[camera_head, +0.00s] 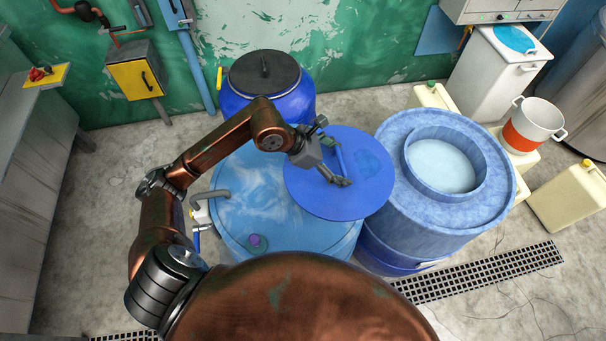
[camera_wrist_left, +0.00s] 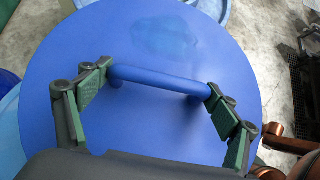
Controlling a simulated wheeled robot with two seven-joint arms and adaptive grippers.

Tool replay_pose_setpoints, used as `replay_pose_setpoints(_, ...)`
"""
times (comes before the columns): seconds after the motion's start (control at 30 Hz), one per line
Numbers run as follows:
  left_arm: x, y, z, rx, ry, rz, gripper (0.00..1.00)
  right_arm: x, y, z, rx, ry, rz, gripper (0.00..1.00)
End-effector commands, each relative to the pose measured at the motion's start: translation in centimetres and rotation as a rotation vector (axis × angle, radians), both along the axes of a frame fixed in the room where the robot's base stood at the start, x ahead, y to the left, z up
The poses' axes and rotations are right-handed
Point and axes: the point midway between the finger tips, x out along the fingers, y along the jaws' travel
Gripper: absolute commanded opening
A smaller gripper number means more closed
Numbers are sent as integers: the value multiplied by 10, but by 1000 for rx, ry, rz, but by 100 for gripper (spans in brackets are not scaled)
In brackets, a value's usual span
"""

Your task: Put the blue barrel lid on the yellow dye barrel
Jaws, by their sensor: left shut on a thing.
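The blue barrel lid (camera_head: 310,190) is a flat round disc with a raised bar handle (camera_head: 338,158). My left gripper (camera_head: 332,165) is shut on this handle. In the left wrist view, its green-padded fingers (camera_wrist_left: 160,88) are at the two ends of the handle (camera_wrist_left: 160,78), and the lid (camera_wrist_left: 170,130) fills most of the picture. The lid appears held above the right part of a closed light-blue barrel (camera_head: 255,200), reaching towards an open-topped blue barrel (camera_head: 395,190) with pale contents (camera_head: 443,165). I see no barrel with a yellow body or yellow contents. My right gripper is not in view.
A blue barrel with a dark lid (camera_head: 265,75) stands behind. A white pot with an orange band (camera_head: 530,125) and cream canisters (camera_head: 572,200) stand at the right. A grey pipe (camera_head: 210,195) is left of the light-blue barrel. A floor grate (camera_head: 480,275) lies in front.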

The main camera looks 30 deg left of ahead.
Motion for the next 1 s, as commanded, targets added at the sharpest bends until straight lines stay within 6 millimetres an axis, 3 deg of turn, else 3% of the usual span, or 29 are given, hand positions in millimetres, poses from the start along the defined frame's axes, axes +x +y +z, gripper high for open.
replay_pose_setpoints(0.1, 5, 29, -13, -1, 5, 8, 47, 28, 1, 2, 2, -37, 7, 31)
replay_pose_setpoints(0.2, 9, 51, -23, -1, 5, 6, 47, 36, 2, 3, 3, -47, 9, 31)
replay_pose_setpoints(0.37, 15, 82, -46, -4, 5, 5, 47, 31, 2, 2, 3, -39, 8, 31)
replay_pose_setpoints(0.5, 18, 100, -68, -4, 2, 4, 47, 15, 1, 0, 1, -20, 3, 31)
replay_pose_setpoints(0.7, 21, 112, -81, -1, -2, 1, 47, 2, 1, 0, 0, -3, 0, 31)
replay_pose_setpoints(1.0, 22, 120, -115, -4, -2, 1, 47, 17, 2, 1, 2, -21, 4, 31)
